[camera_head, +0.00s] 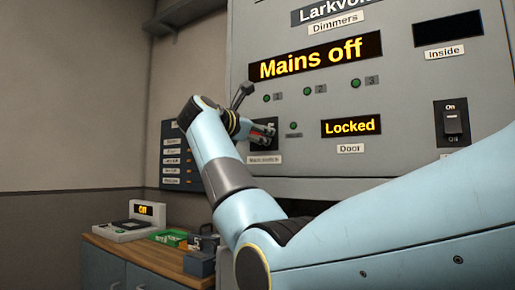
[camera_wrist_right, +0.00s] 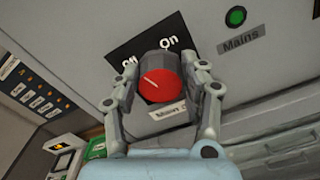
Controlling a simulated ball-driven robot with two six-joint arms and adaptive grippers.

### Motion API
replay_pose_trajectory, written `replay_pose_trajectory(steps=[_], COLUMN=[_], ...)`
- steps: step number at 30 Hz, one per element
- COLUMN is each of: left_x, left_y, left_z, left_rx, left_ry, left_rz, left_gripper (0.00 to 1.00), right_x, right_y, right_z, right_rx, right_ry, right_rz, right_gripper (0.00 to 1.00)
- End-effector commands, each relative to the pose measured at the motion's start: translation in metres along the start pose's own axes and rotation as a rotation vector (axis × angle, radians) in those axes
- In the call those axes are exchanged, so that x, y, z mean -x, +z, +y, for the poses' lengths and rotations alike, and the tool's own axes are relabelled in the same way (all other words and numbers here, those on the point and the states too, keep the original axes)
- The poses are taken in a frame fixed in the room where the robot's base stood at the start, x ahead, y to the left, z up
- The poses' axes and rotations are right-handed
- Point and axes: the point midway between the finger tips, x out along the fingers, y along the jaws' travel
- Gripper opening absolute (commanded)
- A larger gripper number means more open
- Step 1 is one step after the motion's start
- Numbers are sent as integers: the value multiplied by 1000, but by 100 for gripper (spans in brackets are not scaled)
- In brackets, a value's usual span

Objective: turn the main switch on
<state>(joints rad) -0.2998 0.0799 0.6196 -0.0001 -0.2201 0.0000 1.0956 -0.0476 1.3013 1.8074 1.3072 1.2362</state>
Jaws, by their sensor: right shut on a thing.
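The main switch is a red round knob (camera_wrist_right: 163,85) on a black plate in the right wrist view, with a pale pointer line slanting to the upper left. "On" shows on the plate above the knob; a second word to its left is partly covered. My right gripper (camera_wrist_right: 161,78) has its fingers on both sides of the knob, shut on it. In the head view the right gripper (camera_head: 262,131) is at the cabinet front above the switch label (camera_head: 264,159), hiding most of the switch. The sign (camera_head: 316,58) reads "Mains off". My left gripper is not in view.
The grey cabinet (camera_head: 405,95) has a "Locked" display (camera_head: 351,126) and a black rocker switch (camera_head: 452,122) at right. A low wooden counter (camera_head: 140,255) with a small console (camera_head: 130,226) and a green tray (camera_head: 168,238) stands at lower left.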

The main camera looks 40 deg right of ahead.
Motion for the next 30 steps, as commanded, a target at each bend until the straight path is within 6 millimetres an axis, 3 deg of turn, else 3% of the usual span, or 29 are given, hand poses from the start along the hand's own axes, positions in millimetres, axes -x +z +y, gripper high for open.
replay_pose_trajectory(steps=[1, 6, 24, 30], left_x=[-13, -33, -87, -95], left_y=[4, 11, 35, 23], left_z=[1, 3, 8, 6], left_rx=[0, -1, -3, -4], left_ry=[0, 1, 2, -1], left_rz=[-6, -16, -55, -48], left_gripper=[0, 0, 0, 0], right_x=[0, 0, 0, 0], right_y=[-7, -7, -6, -6], right_z=[-3, -3, -5, -5], right_rx=[-44, -205, -765, -916], right_ry=[0, -1, -2, -3], right_rz=[1, 1, 2, 1], right_gripper=[11, 11, 11, 11])
